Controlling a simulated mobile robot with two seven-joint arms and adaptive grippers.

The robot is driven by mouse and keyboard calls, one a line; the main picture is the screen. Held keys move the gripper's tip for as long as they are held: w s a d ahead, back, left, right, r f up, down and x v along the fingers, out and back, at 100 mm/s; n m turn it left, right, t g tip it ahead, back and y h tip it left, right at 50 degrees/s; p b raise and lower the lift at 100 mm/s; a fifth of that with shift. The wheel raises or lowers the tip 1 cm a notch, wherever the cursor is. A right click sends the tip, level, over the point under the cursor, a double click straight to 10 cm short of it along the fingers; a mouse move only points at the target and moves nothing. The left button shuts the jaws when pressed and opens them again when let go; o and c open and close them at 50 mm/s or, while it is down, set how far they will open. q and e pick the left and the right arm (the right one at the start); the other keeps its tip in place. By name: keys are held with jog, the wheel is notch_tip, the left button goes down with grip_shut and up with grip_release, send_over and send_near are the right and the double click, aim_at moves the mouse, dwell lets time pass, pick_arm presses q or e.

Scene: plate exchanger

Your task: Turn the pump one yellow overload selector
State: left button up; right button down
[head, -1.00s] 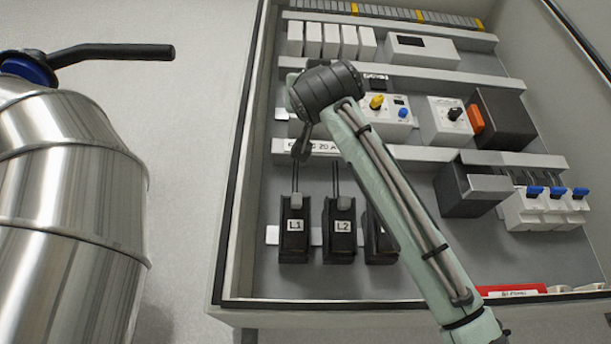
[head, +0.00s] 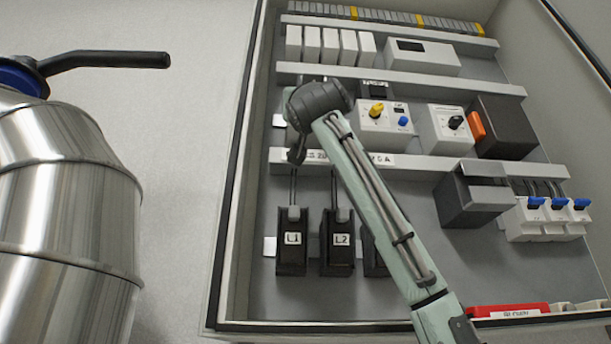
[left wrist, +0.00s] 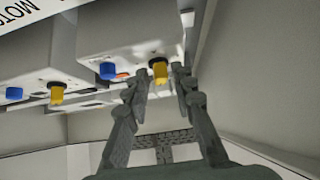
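The left wrist view shows a yellow selector (left wrist: 159,70) on the nearer pale module (left wrist: 130,30), with a blue knob (left wrist: 108,70) to its left. My left gripper (left wrist: 162,73) is open, its two dark fingers on either side of this yellow selector. I cannot tell whether they touch it. A second yellow selector (left wrist: 57,92) sits on the module further left. In the head view, one yellow selector (head: 377,109) shows on a white module beside a blue knob (head: 403,121). The dark joint of my arm covers the area left of it. My right gripper is not in view.
An open cabinet (head: 238,200) holds rails of devices. Around my arm are black blocks L1 (head: 292,255) and L2 (head: 338,255), a module with a black knob (head: 455,122), and blue-topped breakers (head: 545,215). A metal vessel (head: 60,220) stands at left.

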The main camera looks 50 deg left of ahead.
pick_arm(q)
grip_shut()
dwell(1.1)
jog(key=shift+o, duration=2.1)
grip_release()
jog(key=v, duration=1.2)
